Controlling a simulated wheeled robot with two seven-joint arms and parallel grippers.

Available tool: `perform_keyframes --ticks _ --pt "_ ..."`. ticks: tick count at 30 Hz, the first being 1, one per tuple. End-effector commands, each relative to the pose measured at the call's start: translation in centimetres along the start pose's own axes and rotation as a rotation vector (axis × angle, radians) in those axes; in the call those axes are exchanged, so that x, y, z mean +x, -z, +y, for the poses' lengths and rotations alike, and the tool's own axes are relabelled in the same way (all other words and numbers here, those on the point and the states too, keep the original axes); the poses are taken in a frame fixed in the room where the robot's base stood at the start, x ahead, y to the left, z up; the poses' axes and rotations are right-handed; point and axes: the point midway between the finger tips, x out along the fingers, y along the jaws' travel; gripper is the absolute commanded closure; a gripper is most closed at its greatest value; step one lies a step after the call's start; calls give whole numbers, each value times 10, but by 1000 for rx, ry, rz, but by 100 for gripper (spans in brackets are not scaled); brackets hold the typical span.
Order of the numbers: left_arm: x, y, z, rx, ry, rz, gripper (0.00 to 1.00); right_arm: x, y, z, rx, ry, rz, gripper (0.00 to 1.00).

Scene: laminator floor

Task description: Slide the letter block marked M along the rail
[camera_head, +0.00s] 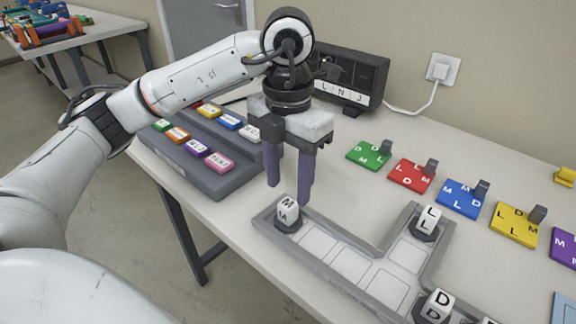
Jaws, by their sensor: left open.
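The letter block M (288,209) is a white cube on a dark base. It sits at the upper left end of the grey rail (349,237), a branching track with pale square cells. Block L (427,221) stands in the rail's upper right branch, and block D (437,305) stands near the bottom of the picture. My left gripper (289,195) points down with its two purple fingers apart and empty. Its fingertips show just above and behind block M; I cannot tell whether they touch it. My right gripper is not in view.
A grey tray (187,175) with several coloured labelled keys stands left of the rail. Coloured letter plates, including a red plate (410,175), line the table's right side. A black display box (347,77) reading L N J stands at the back, its white cable leading to a wall socket (443,68).

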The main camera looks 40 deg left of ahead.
Motion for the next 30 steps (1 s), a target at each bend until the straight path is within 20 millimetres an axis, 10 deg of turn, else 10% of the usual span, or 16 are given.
perform_keyframes --ticks 9,23,30 --pt "50 1 0 0 -1 2 55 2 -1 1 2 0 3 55" --pt "61 0 0 0 0 -1 55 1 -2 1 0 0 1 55" --pt "60 0 0 0 0 -1 94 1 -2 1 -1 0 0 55"
